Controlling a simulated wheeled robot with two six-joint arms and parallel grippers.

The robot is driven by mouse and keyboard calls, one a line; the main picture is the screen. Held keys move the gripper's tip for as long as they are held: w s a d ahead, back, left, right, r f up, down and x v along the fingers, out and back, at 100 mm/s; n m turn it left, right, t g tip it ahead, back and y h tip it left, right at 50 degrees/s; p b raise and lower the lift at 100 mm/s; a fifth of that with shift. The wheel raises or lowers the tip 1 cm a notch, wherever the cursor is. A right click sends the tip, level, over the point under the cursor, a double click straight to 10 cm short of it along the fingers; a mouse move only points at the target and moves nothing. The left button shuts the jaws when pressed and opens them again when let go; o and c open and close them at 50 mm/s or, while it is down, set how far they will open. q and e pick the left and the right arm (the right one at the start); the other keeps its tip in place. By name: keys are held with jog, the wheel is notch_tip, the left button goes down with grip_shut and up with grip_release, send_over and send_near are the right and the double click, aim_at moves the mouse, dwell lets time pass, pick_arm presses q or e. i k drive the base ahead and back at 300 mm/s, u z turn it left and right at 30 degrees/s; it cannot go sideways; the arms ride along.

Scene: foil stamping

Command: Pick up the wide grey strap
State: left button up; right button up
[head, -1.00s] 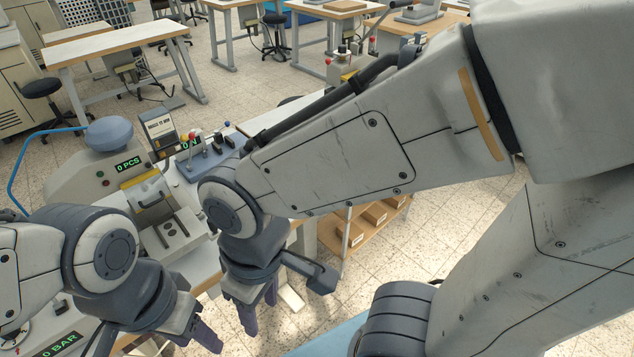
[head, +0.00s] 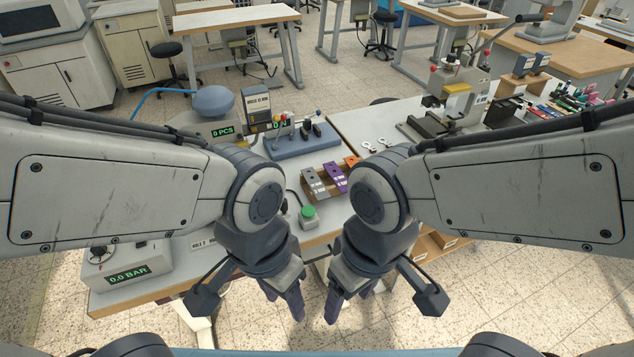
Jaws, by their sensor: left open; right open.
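A grey strap (head: 315,183) lies at the left end of a small wooden rack (head: 321,196) on the bench, in the middle of the head view. A purple strap (head: 336,177) lies beside it, and an orange strap (head: 351,161) is further right, partly behind my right arm. My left gripper (head: 285,298) is open and empty, lower in the picture and left of the grey strap. My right gripper (head: 348,299) is open, lower and to the right of the strap. Both point down in front of the bench edge, apart from the straps.
A green button (head: 308,213) stands just in front of the rack. A blue-grey lever block (head: 300,142) is behind it. A pressure box (head: 128,268) reading 0.0 BAR is at the left front. A press (head: 458,95) stands at the back right.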

aim_at(318, 189)
jog(key=z, duration=0.05)
jog(key=i, duration=1)
jog(key=u, duration=0.05)
